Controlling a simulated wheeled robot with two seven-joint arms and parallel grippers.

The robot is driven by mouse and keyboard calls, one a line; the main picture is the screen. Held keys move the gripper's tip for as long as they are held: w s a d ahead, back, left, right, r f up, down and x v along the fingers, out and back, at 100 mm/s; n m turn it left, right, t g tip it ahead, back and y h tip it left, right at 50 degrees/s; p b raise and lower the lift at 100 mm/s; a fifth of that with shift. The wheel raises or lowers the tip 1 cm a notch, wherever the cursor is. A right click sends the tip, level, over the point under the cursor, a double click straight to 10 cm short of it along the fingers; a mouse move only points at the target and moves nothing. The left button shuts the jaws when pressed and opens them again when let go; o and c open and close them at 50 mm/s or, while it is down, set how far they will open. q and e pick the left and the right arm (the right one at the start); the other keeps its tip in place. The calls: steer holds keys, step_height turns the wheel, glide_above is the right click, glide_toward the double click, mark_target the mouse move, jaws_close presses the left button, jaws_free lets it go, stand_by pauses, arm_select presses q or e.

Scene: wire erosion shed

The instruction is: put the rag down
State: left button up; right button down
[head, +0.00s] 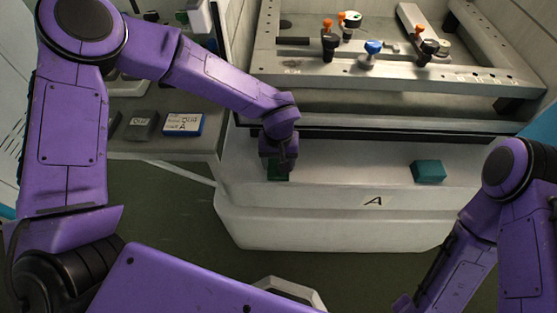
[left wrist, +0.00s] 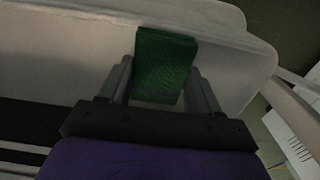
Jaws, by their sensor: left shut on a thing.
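A green rag (left wrist: 163,62) shows as a small folded block between the two fingers of my left gripper (left wrist: 163,85) in the left wrist view. The gripper is shut on it. In the head view my left gripper (head: 279,160) points down over the left part of the pale front ledge (head: 330,185), and the rag (head: 278,172) shows just below it, mostly hidden. I cannot tell whether the rag touches the ledge. My right arm is at the lower right of the head view; its gripper cannot be made out.
A teal block (head: 428,171) rests on the right of the ledge, beyond a label "A" (head: 375,201). Behind stands a metal frame (head: 400,78) with clamps and knobs. A side shelf at left holds a blue-edged card box (head: 183,125). The ledge's middle is clear.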

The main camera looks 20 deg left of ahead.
arm_select(q)
steer(key=shift+s+f, duration=0.1)
steer(key=shift+f, duration=0.05)
steer(key=o, duration=1.1)
step_height(320, 180, up, 12)
steer(key=shift+r+p, duration=0.25)
steer(key=shift+p, duration=0.1)
